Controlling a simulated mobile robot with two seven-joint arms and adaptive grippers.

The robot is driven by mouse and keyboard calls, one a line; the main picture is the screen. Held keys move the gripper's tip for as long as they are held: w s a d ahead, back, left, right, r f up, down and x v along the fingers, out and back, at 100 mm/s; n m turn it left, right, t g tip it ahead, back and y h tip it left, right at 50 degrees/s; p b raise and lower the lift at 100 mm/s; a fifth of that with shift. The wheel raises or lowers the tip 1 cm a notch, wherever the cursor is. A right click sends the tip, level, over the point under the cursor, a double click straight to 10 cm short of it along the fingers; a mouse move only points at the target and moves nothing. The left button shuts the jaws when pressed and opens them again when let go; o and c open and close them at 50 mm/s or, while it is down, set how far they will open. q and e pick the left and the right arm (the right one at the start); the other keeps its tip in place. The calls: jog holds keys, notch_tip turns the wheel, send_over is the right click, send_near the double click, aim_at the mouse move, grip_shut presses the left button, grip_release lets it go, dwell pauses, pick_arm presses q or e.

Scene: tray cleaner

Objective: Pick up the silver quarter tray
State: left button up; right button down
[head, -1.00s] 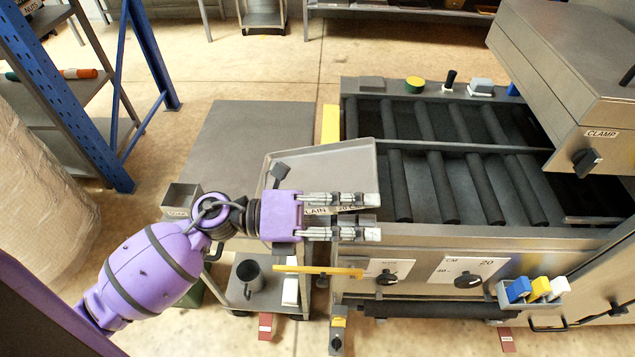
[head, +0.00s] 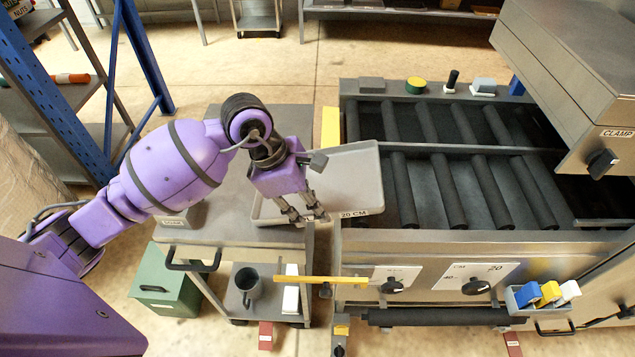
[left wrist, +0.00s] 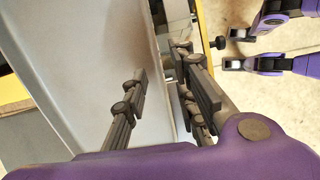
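The silver quarter tray (head: 352,175) is a shallow grey pan with a "20 CM" label on its front wall. It spans from the cart top to the left end of the roller machine. My left gripper (head: 305,216) is at the tray's front rim, pointing down. In the left wrist view, the fingers of my left gripper (left wrist: 168,90) stand apart on either side of the tray's wall, one inside the tray (left wrist: 85,60). My right gripper (left wrist: 246,42) shows at the upper right of that view, empty, its fingers apart.
The roller machine (head: 465,229) is on the right, with knobs and a yellow bar (head: 318,281) along its front. The grey cart (head: 215,237) stands under my left arm, with a mug (head: 247,285) on its lower shelf. A green box (head: 160,290) is on the floor.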

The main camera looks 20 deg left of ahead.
pick_arm(q)
jog(key=shift+x, duration=0.75)
jog(key=shift+r, duration=0.1)
grip_shut()
